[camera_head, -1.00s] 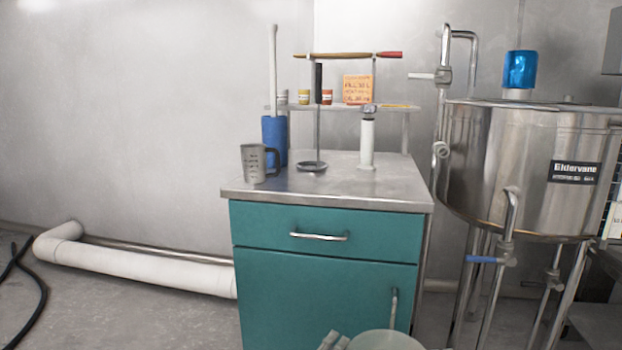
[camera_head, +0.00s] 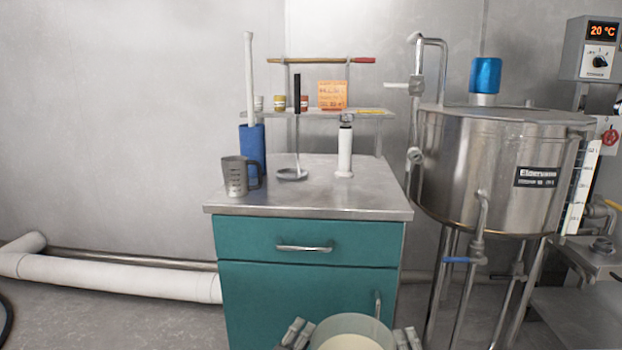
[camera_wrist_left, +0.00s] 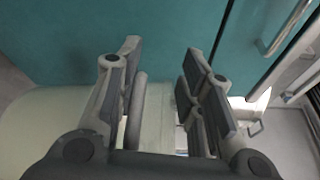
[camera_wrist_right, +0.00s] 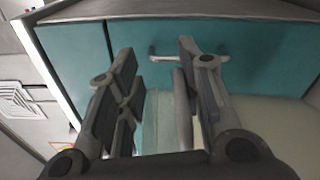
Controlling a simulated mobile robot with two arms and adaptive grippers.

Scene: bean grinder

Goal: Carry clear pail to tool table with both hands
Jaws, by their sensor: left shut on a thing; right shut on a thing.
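The clear pail (camera_head: 351,328) is at the bottom of the head view, with pale contents inside, in front of the teal tool table (camera_head: 310,234). My left gripper (camera_head: 294,334) is at the pail's left side and my right gripper (camera_head: 407,340) is at its right side. Both are shut on the pail. In the left wrist view, the left fingers (camera_wrist_left: 158,95) stand on either side of a bar-like part at the pail; the right wrist view shows the right fingers (camera_wrist_right: 155,95) likewise. The pail's lower part is out of the head view.
The tabletop's front (camera_head: 320,200) is clear. A steel tank (camera_head: 470,170) stands to the right. A white pipe (camera_head: 120,278) runs along the left wall.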

